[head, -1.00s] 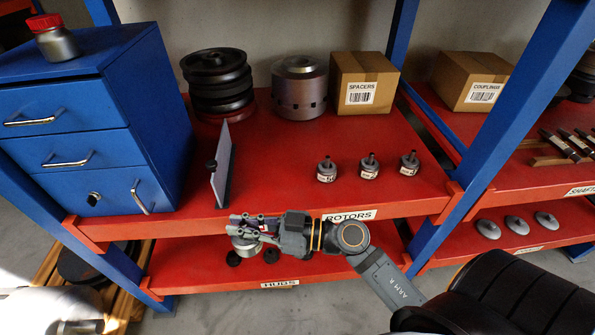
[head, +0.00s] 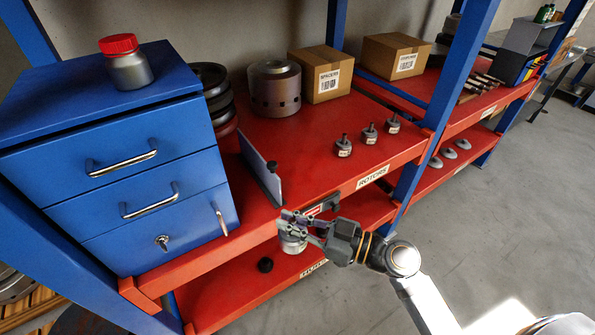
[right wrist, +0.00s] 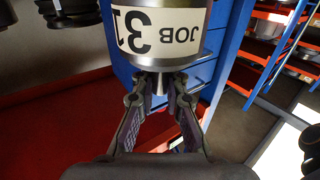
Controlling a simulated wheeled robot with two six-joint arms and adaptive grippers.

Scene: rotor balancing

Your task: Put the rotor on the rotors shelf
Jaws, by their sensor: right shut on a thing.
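My right gripper (head: 294,222) is shut on a metal rotor (head: 292,240). In the head view the rotor appears just in front of the red rotors shelf's front edge; I cannot tell its exact height. In the right wrist view the rotor (right wrist: 165,50) is a silver cylinder with a white "JOB 31" label, and the right gripper (right wrist: 160,92) grips its thin shaft. The rotors shelf (head: 310,165) is red, with a "ROTORS" label (head: 372,178) on its front edge. My left gripper is not in view.
Three small labelled parts (head: 369,134) stand on the shelf's right side. A thin upright divider (head: 260,170) stands left, beside the blue drawer cabinet (head: 130,150). A grey cylinder (head: 273,88) and a spacers box (head: 321,75) are at the back. The shelf's middle is bare.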

